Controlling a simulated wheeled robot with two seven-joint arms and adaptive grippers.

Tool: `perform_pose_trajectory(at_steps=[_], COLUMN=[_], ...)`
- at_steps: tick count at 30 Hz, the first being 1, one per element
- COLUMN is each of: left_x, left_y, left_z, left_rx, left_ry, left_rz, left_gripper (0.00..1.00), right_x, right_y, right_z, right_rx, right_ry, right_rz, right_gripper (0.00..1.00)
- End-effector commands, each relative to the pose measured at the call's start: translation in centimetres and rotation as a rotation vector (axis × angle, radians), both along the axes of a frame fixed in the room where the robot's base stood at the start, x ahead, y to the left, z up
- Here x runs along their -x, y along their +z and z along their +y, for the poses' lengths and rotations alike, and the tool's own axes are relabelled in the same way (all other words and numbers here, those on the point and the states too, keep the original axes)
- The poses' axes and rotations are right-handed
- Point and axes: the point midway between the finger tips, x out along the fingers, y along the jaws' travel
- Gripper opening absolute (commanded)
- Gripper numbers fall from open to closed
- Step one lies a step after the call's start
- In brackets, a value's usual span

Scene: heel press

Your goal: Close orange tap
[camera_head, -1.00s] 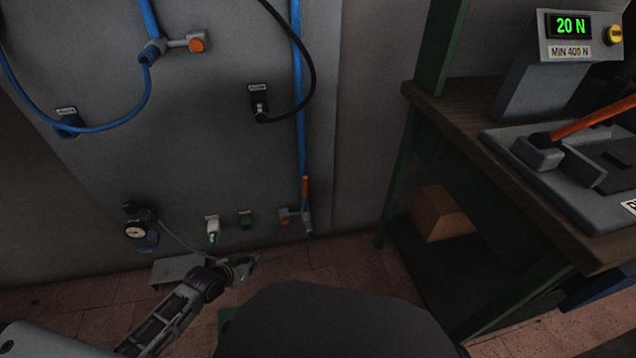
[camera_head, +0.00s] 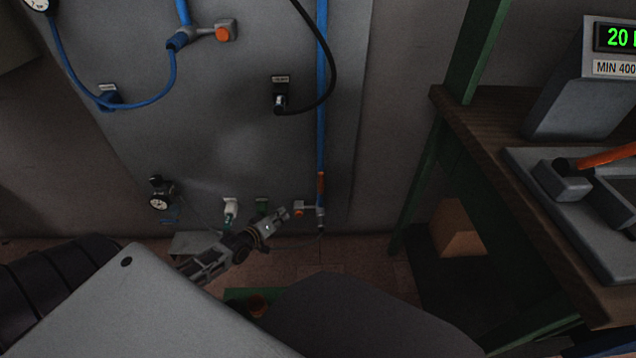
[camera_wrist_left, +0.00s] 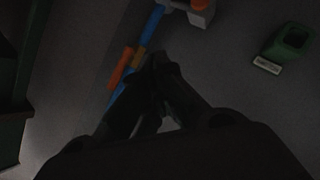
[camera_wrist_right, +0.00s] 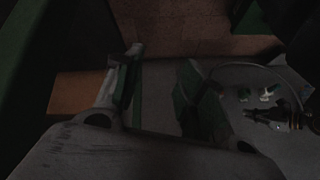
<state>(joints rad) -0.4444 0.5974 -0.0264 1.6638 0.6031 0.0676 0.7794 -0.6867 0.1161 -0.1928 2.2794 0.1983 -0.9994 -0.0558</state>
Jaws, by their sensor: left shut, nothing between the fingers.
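The orange tap is a slim orange lever (camera_head: 321,186) lying along the lower end of a blue vertical pipe (camera_head: 321,120) on the grey wall panel. It also shows in the left wrist view (camera_wrist_left: 122,70), along the blue pipe. My left gripper (camera_head: 284,213) is shut and empty, low in front of the panel, a little left of and below the lever. In the left wrist view its closed fingertips (camera_wrist_left: 156,62) appear close beside the pipe; I cannot tell whether they touch. My right gripper (camera_wrist_right: 160,60) shows only in its own wrist view, fingers apart and empty.
A grey fitting with an orange end (camera_head: 299,209) sticks out left of the pipe's end. A green socket (camera_head: 262,206), a white fitting (camera_head: 230,208) and a gauge (camera_head: 160,195) are further left. A workbench (camera_head: 470,115) with a press stands at right.

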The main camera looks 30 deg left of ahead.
Motion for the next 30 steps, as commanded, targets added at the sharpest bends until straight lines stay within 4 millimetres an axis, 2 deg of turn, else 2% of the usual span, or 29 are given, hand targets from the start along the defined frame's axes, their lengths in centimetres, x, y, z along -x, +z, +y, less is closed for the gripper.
perform_pose_trajectory(at_steps=[6, 19, 24, 30], left_x=[-0.3, -0.8, -0.8, -0.8], left_y=[1.5, 5.4, 6.2, 6.2], left_z=[0.8, 1.2, 1.2, 1.2], left_rx=[0.189, 0.564, 0.681, 0.754], left_ry=[0.069, 0.132, 0.142, 0.153], left_rz=[-0.085, -0.24, -0.263, -0.257], left_gripper=[0.0, 0.0, 0.0, 0.0], right_x=[0.5, 1.4, 1.5, 1.6], right_y=[-0.2, -0.8, -0.9, -0.9], right_z=[-0.3, -0.6, -0.7, -0.7], right_rx=[0.017, 0.032, 0.033, 0.031], right_ry=[0.0, -0.003, -0.005, -0.009], right_rz=[0.025, 0.075, 0.086, 0.088], right_gripper=[0.4, 0.4, 0.4, 0.4])
